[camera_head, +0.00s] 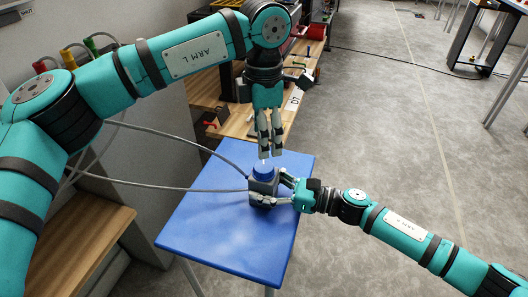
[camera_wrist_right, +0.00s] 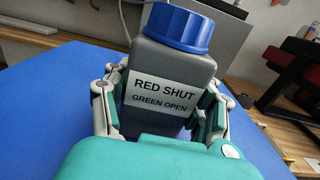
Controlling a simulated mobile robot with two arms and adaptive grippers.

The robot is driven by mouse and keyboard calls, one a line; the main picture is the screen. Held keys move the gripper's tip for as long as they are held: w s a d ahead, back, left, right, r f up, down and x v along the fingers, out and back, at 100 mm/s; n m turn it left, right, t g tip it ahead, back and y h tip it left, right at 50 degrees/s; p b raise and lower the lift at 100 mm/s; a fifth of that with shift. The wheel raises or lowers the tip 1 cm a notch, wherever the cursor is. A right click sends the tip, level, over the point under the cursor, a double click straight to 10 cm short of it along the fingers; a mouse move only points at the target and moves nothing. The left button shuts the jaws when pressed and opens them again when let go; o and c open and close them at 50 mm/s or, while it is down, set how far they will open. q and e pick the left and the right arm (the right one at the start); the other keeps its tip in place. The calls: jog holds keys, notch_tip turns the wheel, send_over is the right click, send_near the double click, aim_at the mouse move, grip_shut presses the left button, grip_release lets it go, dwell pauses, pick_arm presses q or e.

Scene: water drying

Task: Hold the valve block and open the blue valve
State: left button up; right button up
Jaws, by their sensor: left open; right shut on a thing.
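The grey valve block (camera_head: 264,186) stands upright on the blue table. It also shows in the right wrist view (camera_wrist_right: 168,60), with a label reading "RED SHUT / GREEN OPEN" on its front. The blue valve (camera_head: 265,173) is a ridged cap on top of the block; it fills the top of the right wrist view (camera_wrist_right: 178,27). My right gripper (camera_head: 284,188) is shut on the block from the right, with a finger on each side. My left gripper (camera_head: 270,153) points down just above the valve, open, its fingers appearing apart from the cap.
The blue table (camera_head: 225,230) is otherwise clear around the block. Two grey cables (camera_head: 190,188) run from the block area to the left. Wooden benches (camera_head: 85,240) stand at the left and behind the table. Grey floor lies open at the right.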

pick_arm(q)
notch_tip(320, 180, up, 4)
jog(key=shift+f, duration=0.1)
dwell(0.4)
pick_arm(e)
jog(key=o, duration=1.3)
